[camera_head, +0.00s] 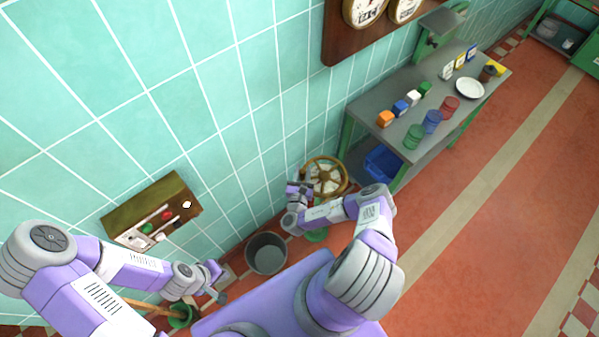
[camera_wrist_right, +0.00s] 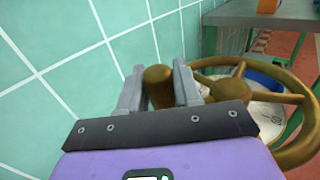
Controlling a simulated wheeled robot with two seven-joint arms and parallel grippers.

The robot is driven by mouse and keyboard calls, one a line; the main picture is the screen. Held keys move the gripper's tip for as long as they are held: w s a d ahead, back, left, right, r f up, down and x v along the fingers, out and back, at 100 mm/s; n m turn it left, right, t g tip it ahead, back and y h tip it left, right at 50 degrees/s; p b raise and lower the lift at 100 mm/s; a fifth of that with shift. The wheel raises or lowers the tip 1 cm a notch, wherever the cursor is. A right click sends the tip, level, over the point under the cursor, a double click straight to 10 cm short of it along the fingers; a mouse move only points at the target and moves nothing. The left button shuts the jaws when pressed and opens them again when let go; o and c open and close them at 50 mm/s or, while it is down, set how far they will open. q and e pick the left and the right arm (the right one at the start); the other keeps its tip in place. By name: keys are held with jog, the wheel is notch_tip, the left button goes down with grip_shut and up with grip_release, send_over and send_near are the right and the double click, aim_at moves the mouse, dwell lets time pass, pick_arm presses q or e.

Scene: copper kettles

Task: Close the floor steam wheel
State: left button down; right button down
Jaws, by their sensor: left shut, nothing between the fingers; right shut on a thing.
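The floor steam wheel (camera_head: 326,177) is a brassy spoked handwheel standing low by the tiled wall, left of the workbench. It fills the right of the right wrist view, where its hub (camera_wrist_right: 228,90) and spokes show. My right gripper (camera_head: 299,189) is at the wheel's left side. In the right wrist view my right gripper (camera_wrist_right: 158,92) has its fingers on either side of a brown upright knob (camera_wrist_right: 158,75) at the wheel's rim, shut on it. My left gripper (camera_head: 219,283) is shut and empty, low at the left, away from the wheel.
A grey bucket (camera_head: 265,253) stands on the floor between my grippers. A green pail (camera_head: 181,316) with a wooden handle is below my left gripper. A control box (camera_head: 152,211) hangs on the wall. The workbench (camera_head: 440,135) holds several cans and a plate. Open red floor lies right.

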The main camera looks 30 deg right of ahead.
jog(key=shift+w+a+r, duration=0.1)
jog(key=shift+w+a, duration=0.1)
jog(key=c, duration=0.9)
grip_release()
jog(key=shift+d, duration=0.1)
jog(key=shift+p+v, duration=0.35)
jog(key=shift+v, duration=3.5)
jog(key=shift+c, duration=0.3)
